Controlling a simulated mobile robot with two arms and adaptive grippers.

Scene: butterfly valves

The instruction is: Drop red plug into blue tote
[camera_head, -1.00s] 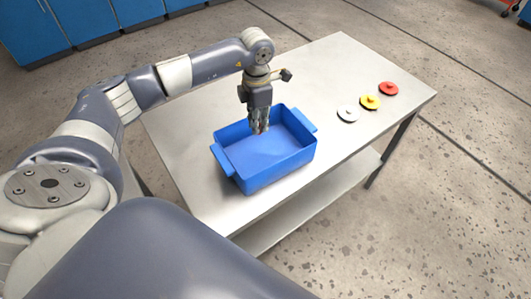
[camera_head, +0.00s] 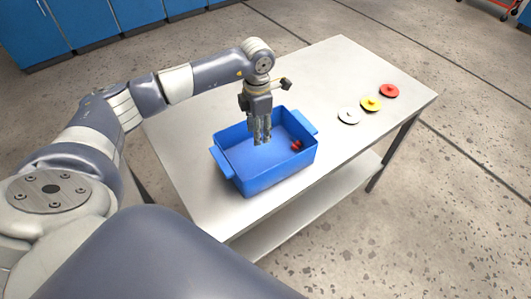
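The blue tote (camera_head: 267,178) stands on the metal table, its inside facing up. The red plug (camera_head: 296,145) lies inside the tote, near its right end. It is small, with a dark part. My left gripper (camera_head: 262,141) points down over the tote, left of the plug and apart from it. Its two fingers show side by side with a gap and nothing between them. My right gripper is out of view.
The grey metal table (camera_head: 200,119) has a lower shelf (camera_head: 315,205). A white disc (camera_head: 348,116), a yellow disc (camera_head: 370,104) and a red disc (camera_head: 389,91) sit in a row to the right of the tote. Blue cabinets (camera_head: 85,20) stand behind.

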